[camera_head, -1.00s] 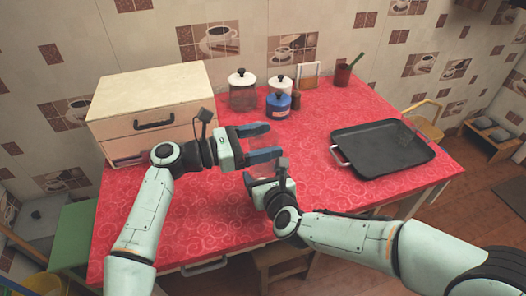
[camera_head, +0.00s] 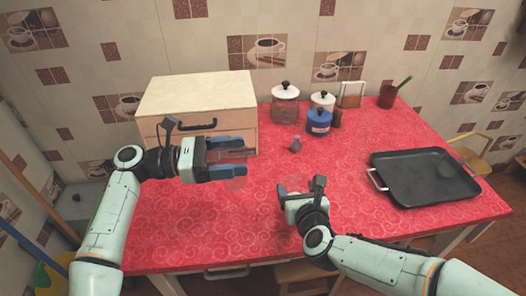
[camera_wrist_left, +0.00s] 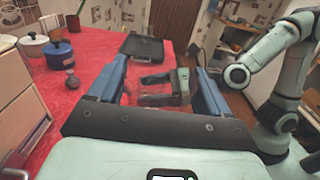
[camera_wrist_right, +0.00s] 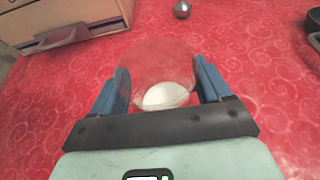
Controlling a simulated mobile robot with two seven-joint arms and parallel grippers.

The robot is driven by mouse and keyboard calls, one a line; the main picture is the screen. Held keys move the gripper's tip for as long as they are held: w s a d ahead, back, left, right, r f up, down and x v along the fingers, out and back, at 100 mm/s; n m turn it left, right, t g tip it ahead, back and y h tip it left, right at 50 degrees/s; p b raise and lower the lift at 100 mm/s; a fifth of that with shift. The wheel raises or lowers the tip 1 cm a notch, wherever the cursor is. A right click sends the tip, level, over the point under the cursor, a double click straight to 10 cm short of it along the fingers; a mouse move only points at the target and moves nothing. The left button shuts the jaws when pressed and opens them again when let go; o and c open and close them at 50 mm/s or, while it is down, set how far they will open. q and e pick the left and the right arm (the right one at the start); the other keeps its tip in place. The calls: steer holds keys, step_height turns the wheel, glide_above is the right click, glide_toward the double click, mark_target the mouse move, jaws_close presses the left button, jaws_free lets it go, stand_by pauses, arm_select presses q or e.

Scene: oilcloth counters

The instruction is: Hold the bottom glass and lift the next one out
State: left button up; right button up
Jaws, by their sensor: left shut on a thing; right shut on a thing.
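My left gripper (camera_head: 238,157) is shut on a clear glass, which shows only faintly between the blue fingers in the left wrist view (camera_wrist_left: 155,98). It is held above the red counter, left of my right gripper. My right gripper (camera_head: 294,188) is shut on another clear glass (camera_wrist_right: 162,62), seen between its fingers in the right wrist view with a pale bottom. The two glasses are apart. Their clear walls make their outlines hard to see, and I cannot tell whether the right one touches the counter.
A cream drawer box (camera_head: 200,95) stands behind my left gripper. Canisters, including a blue pot (camera_head: 318,122), and a small grey bottle (camera_head: 295,144) stand at the back. A black tray (camera_head: 425,178) lies at right. The red counter (camera_head: 225,225) is clear in front.

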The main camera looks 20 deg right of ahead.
arm_select(q)
steer(key=shift+v, duration=1.4)
arm_select(e)
steer(key=o, duration=1.1)
steer(key=shift+o, duration=0.2)
steer(key=shift+s, duration=0.1)
steer(key=v, duration=1.2)
